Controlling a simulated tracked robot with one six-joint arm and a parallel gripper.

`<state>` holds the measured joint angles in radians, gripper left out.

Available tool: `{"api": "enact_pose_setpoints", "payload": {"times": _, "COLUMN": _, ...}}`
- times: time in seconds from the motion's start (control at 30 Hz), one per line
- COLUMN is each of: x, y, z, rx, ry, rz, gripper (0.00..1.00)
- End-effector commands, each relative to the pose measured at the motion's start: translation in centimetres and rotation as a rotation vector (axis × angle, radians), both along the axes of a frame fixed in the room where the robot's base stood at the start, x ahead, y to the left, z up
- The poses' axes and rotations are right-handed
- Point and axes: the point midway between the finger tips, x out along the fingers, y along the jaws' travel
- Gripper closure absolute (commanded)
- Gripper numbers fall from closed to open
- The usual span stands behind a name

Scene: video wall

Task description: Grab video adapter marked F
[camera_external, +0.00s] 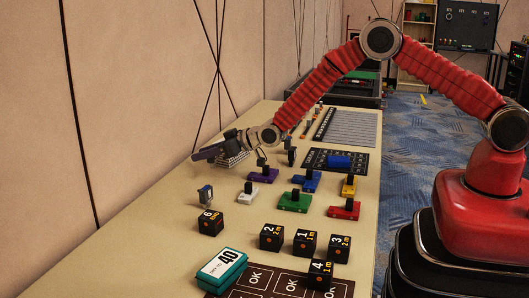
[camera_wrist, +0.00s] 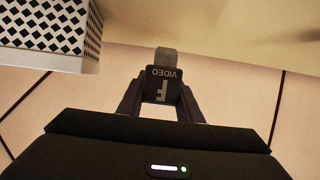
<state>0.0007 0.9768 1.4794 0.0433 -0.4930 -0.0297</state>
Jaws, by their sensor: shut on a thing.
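The video adapter marked F (camera_wrist: 163,74) is a small dark block with a grey connector end. Its white F and the word VIDEO read upside down in the wrist view. My gripper (camera_wrist: 160,98) is shut on it, one finger on each side. In the external view my gripper (camera_external: 203,153) reaches left over the table, close to the wall. The adapter is too small and dark to make out there.
A white perforated box (camera_wrist: 46,28) is near the gripper. On the table (camera_external: 160,225) are coloured connector blocks, including a purple one (camera_external: 263,175) and a green one (camera_external: 293,202). Several black numbered cubes and a teal block (camera_external: 222,270) stand nearer the front.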

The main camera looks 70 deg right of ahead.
Motion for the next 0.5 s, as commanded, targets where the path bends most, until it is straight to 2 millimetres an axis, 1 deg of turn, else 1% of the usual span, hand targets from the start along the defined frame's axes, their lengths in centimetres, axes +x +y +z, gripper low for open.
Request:
{"api": "enact_pose_setpoints", "payload": {"times": 0.03, "x": 0.0, "y": 0.0, "z": 1.1, "rx": 0.0, "ry": -0.003, "rz": 0.0, "gripper": 0.9}}
{"api": "enact_pose_setpoints", "payload": {"times": 0.1, "x": 0.0, "y": 0.0, "z": 2.4, "rx": 0.0, "ry": -0.003, "rz": 0.0, "gripper": 0.9}}
{"api": "enact_pose_setpoints", "payload": {"times": 0.3, "x": 0.0, "y": 0.0, "z": 5.2, "rx": 0.0, "ry": -0.001, "rz": 0.0, "gripper": 0.9}}
{"api": "enact_pose_setpoints", "payload": {"times": 0.5, "x": 0.0, "y": 0.0, "z": 6.1, "rx": 0.0, "ry": -0.001, "rz": 0.0, "gripper": 0.9}}
